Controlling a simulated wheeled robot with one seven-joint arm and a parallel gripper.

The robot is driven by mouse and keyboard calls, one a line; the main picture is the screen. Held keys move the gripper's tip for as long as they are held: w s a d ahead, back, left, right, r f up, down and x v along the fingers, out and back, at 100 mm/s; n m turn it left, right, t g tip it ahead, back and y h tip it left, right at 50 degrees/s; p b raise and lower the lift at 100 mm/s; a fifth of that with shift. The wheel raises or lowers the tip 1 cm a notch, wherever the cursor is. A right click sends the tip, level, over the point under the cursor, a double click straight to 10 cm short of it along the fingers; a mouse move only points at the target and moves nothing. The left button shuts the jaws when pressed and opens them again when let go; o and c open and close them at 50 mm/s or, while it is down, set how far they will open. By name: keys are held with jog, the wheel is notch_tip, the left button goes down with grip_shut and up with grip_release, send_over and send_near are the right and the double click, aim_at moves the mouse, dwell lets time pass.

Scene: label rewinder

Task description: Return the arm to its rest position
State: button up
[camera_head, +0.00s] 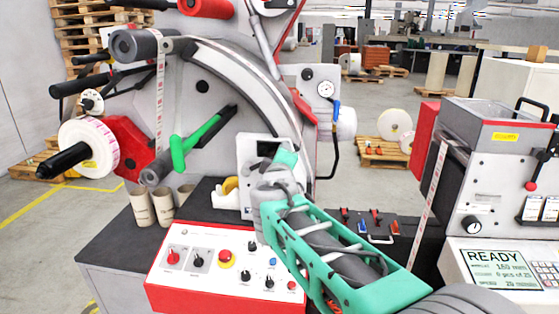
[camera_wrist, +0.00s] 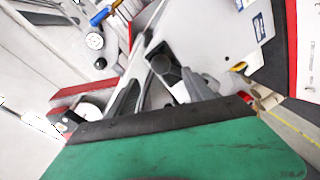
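My arm (camera_head: 335,245), teal and grey, reaches up from the bottom right of the head view, in front of the machine. Its far end is near a white panel with a dark screen (camera_head: 268,150). My gripper's fingers are not clear in the head view; the arm's own end hides them. In the wrist view a green part with a black edge (camera_wrist: 165,125) fills the bottom. Grey and dark shapes show just above it, and I cannot tell fingers from machine parts. No held object can be made out.
The label rewinder (camera_head: 225,85) stands behind the arm, with a green-handled lever (camera_head: 190,145) and a white roll (camera_head: 88,148). A red-edged control box (camera_head: 225,268) is left of the arm. A display unit (camera_head: 500,265) stands right. Cardboard cores (camera_head: 142,207) stand on the dark bench.

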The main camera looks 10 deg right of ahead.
jog(key=shift+s+a, duration=0.15)
jog(key=shift+s, duration=0.5)
